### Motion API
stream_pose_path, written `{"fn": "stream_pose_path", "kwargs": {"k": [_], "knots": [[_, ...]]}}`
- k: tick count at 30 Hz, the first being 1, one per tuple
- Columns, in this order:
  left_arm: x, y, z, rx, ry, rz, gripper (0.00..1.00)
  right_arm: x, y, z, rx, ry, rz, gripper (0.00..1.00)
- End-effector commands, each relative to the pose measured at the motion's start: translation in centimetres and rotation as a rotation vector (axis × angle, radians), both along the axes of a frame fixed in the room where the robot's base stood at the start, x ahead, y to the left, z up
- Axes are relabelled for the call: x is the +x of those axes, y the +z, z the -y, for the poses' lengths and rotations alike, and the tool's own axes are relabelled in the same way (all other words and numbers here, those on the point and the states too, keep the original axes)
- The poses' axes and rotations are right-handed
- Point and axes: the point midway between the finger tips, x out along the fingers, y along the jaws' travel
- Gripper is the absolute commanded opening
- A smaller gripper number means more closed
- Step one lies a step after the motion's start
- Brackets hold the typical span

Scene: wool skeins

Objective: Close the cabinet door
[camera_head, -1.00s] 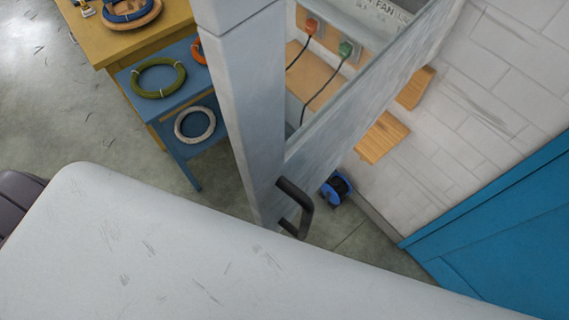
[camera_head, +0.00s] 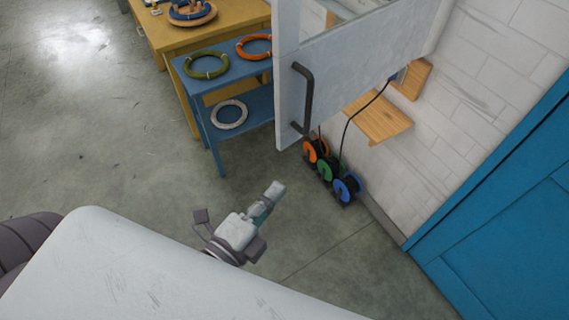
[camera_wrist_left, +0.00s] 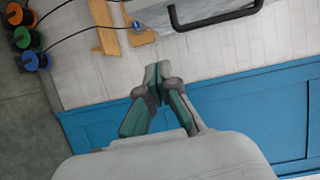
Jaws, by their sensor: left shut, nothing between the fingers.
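The cabinet door (camera_head: 375,45) is a pale grey framed panel with a window, at the top of the head view. It stands out from the white wall, seemingly open. Its dark bar handle (camera_head: 306,98) is on the near edge. The wrist view shows the door's lower edge (camera_wrist_left: 160,14) and the handle (camera_wrist_left: 225,18) at the top. My left gripper (camera_head: 275,190) is shut and empty, below and apart from the handle. Its closed fingers also show in the wrist view (camera_wrist_left: 158,80). The cabinet's inside is mostly hidden. My right gripper is out of view.
A blue side table (camera_head: 225,72) with wool rings stands left of the door beside a yellow table (camera_head: 215,32). Wooden shelves (camera_head: 378,117) and several cable reels (camera_head: 328,167) line the wall. A blue door (camera_head: 500,220) is at right. Floor between is clear.

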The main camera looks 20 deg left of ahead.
Motion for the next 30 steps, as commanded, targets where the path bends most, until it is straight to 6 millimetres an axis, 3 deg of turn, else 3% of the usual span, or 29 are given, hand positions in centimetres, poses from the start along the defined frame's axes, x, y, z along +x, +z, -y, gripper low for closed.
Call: {"fn": "stream_pose_path", "kwargs": {"k": [3,8,22,30], "knots": [[0.1,1.5,0.0,0.017,-0.001,0.03,0.0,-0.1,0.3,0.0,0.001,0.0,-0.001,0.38],[1.5,1.9,0.4,0.016,-0.003,0.034,0.0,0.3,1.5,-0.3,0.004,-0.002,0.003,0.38],[9.8,2.0,2.4,0.015,-0.001,0.031,0.0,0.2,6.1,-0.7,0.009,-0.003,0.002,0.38],[11.2,1.5,-0.7,0.015,0.0,0.027,0.0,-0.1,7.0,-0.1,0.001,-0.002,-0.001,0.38]]}}
